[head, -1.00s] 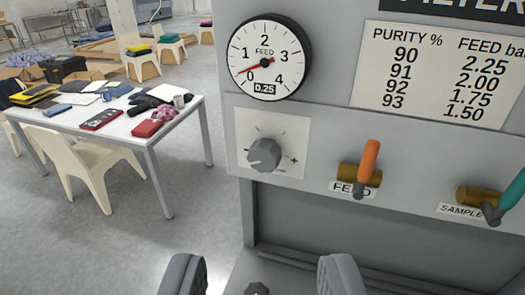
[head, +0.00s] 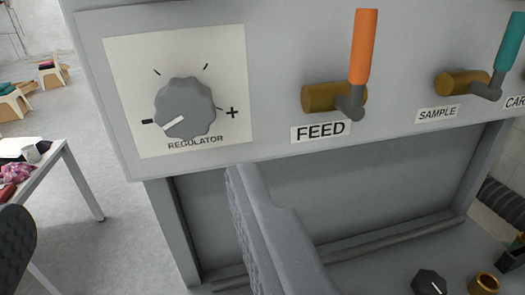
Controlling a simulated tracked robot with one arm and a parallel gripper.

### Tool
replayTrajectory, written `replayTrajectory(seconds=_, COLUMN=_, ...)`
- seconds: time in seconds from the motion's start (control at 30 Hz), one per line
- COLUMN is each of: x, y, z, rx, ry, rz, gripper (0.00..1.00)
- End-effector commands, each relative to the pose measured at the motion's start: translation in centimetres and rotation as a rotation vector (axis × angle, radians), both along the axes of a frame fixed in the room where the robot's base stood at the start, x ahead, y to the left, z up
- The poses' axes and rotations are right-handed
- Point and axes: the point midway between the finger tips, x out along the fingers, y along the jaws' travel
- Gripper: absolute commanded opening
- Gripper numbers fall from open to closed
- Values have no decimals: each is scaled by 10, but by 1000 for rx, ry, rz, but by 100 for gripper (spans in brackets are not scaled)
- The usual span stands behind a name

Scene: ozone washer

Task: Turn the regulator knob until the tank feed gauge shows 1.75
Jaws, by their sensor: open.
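The grey scalloped regulator knob (head: 186,108) sits on a white square plate (head: 125,60) on the panel. Its white pointer mark faces lower left, close to the minus sign. My gripper (head: 127,200) is open and empty, its fingers wide apart below the knob and not touching it. The left finger is cut off by the picture's left edge. The feed valve (head: 335,97) to the right of the knob has an orange handle standing upright. The tank feed gauge is out of view now.
The sample valve (head: 470,83) with a teal handle is farther right. Below the panel is an open recess (head: 340,190). A black knob (head: 430,283) and a brass fitting (head: 485,284) are at lower right. A white table (head: 70,165) stands at left.

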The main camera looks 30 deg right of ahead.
Motion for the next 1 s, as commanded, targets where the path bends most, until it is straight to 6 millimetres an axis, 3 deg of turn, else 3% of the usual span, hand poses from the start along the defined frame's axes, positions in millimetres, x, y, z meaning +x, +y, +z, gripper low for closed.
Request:
replayTrajectory(seconds=0.27, x=6, y=-14, z=-15, rx=-25, ry=23, rz=-68, gripper=61)
replayTrajectory(seconds=1.0, x=107, y=-47, z=-15, rx=-24, ry=20, rz=-68, gripper=61)
